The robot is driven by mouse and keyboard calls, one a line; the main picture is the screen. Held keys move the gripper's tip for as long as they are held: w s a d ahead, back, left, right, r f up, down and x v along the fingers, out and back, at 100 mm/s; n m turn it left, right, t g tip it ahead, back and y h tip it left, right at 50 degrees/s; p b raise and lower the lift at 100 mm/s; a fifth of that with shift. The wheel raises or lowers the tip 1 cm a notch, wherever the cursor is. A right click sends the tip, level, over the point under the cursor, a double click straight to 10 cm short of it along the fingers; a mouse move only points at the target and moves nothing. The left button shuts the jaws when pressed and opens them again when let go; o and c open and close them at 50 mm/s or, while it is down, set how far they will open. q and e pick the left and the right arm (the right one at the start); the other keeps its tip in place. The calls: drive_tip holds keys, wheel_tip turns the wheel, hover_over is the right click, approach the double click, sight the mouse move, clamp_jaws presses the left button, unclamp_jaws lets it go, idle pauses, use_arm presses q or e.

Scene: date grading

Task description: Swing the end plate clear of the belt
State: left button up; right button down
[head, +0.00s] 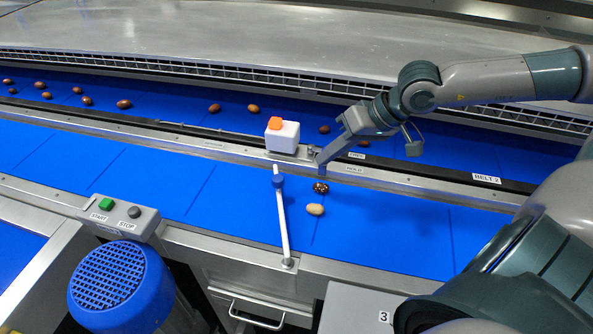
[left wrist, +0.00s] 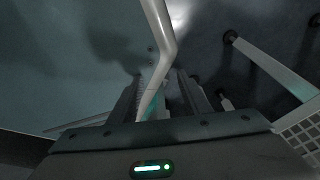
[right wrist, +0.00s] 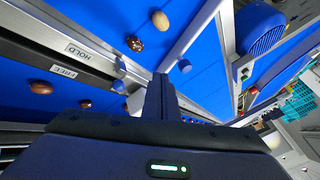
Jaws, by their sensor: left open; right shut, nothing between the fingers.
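The end plate (head: 283,222) is a thin white bar lying across the near blue belt (head: 370,215), with a blue knob (head: 278,181) near its far end. It also shows in the right wrist view (right wrist: 197,30). My right gripper (head: 320,170) is shut and empty, low by the belt's far rail, to the right of the knob and apart from the bar. A small metal part (head: 314,152) by the FREE and HOLD labels is partly covered by it. My left gripper (left wrist: 160,80) is open in the left wrist view, with a pale bent tube (left wrist: 160,40) in front of or between its fingers.
A dark date (head: 320,187) and a pale date (head: 314,209) lie on the belt right of the bar. A white box (head: 282,136) with an orange top stands on the far rail. A START/STOP panel (head: 119,216) and blue motor (head: 120,285) stand at the near left.

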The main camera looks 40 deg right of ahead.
drive_tip(key=p+x, duration=0.1)
drive_tip(key=x, duration=0.2)
drive_tip(key=shift+w+f, duration=0.1)
drive_tip(key=shift+w, duration=0.05)
drive_tip(key=p+x, duration=0.1)
drive_tip(key=x, duration=0.1)
drive_tip(key=shift+w+a+f+p, duration=0.15)
drive_tip(key=shift+a+p, duration=0.1)
drive_tip(key=shift+p, duration=0.15)
drive_tip(key=shift+a+p, duration=0.35)
drive_tip(key=shift+w+a+p, duration=0.25)
drive_tip(key=shift+a+p, duration=0.25)
drive_tip(key=shift+a, duration=0.25)
drive_tip(key=shift+w+a+f+p, duration=0.15)
drive_tip(key=shift+a+p, duration=0.2)
drive_tip(key=shift+a, duration=0.25)
use_arm(q)
drive_tip(key=s+a+r+g, duration=0.1)
drive_tip(key=s+a+r, duration=0.1)
drive_tip(key=s, duration=0.3)
drive_tip(key=shift+s+a+r+g+y, duration=0.15)
drive_tip(key=shift+s+r+g+y, duration=0.2)
drive_tip(key=shift+r, duration=0.5)
